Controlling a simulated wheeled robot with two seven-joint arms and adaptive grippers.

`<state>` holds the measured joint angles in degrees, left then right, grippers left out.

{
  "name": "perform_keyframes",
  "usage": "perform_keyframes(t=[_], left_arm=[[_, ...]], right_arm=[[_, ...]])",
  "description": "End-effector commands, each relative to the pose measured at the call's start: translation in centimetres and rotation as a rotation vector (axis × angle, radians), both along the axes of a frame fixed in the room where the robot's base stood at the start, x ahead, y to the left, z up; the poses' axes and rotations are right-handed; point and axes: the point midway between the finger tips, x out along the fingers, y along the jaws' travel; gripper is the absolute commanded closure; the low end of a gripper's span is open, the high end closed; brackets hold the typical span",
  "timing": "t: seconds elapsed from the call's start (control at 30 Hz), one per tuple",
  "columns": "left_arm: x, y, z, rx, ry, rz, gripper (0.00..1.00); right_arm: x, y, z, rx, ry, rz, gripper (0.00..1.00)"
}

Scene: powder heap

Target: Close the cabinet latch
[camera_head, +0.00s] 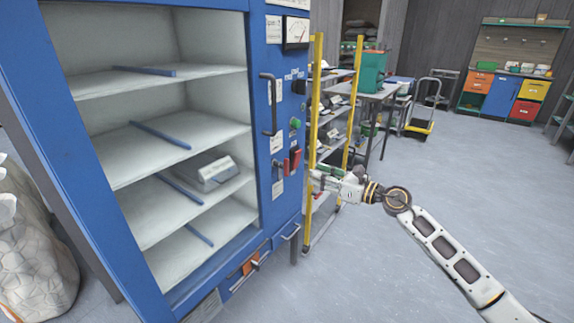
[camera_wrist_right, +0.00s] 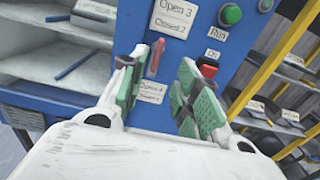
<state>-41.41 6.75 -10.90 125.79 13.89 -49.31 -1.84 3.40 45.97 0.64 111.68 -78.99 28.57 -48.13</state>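The blue cabinet (camera_head: 262,60) stands open-fronted at the left of the head view, with white shelves inside. A long dark bar handle (camera_head: 268,103) is on its front frame. A small red lever (camera_wrist_right: 154,58) sits on the blue panel, between two white labels, one reading "Open 3" and "Closed 2"; it also shows in the head view (camera_head: 286,166). My right gripper (camera_wrist_right: 168,72) is open and empty, its green-padded fingers apart in front of the panel, with the lever seen between them. In the head view my right gripper (camera_head: 319,180) is just right of the panel. My left gripper is not in view.
A green button (camera_wrist_right: 230,14) and a red button (camera_wrist_right: 207,70) sit right of the lever. A yellow-framed rack (camera_head: 313,110) stands close behind my right gripper. A white sack (camera_head: 30,240) is at lower left. Floor (camera_head: 470,190) on the right is clear.

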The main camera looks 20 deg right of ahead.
Motion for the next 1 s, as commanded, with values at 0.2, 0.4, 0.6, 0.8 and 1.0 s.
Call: perform_keyframes(t=[0.2,0.4,0.6,0.8,1.0], left_arm=[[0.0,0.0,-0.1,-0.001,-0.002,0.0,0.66],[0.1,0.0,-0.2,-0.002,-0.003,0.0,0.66],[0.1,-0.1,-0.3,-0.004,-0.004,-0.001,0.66],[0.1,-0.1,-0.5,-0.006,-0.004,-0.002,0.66],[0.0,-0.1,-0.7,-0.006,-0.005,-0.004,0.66]], right_arm=[[1.0,0.8,0.1,0.0,-0.003,0.001,0.68],[2.0,1.6,0.1,-0.001,-0.002,0.0,0.68],[3.1,2.4,0.1,0.0,-0.002,0.0,0.68],[4.1,3.2,0.0,0.0,-0.001,0.0,0.68],[5.2,4.0,0.1,0.0,-0.003,0.0,0.68]])
